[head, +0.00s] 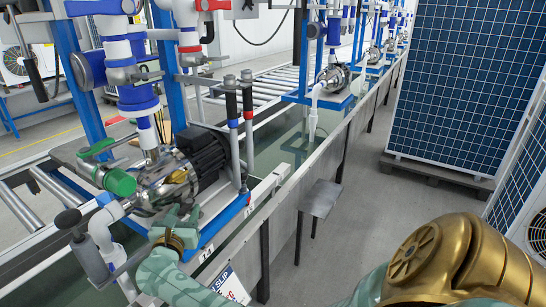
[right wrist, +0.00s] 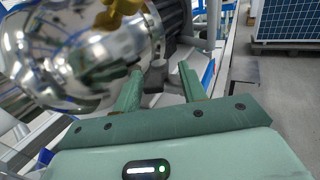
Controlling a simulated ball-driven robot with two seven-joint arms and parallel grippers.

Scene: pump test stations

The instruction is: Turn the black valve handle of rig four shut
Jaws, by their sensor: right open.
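A rig with a shiny steel pump (head: 165,185) and black motor (head: 203,152) stands at the left in the head view. A dark round knob (head: 68,219) sits on the white pipe at its lower left. I cannot tell which of these is rig four's black valve handle. My right gripper (head: 178,218) is low in front of the pump. In the right wrist view its two green fingers (right wrist: 158,78) are apart, near the steel pump body (right wrist: 90,60). I see nothing clearly gripped. My left gripper is not in view.
A green valve part (head: 118,182) is close to the pump's left. More rigs (head: 335,78) line the bench behind. A small grey step (head: 320,198) juts from the bench. Solar panels (head: 455,80) stand at the right.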

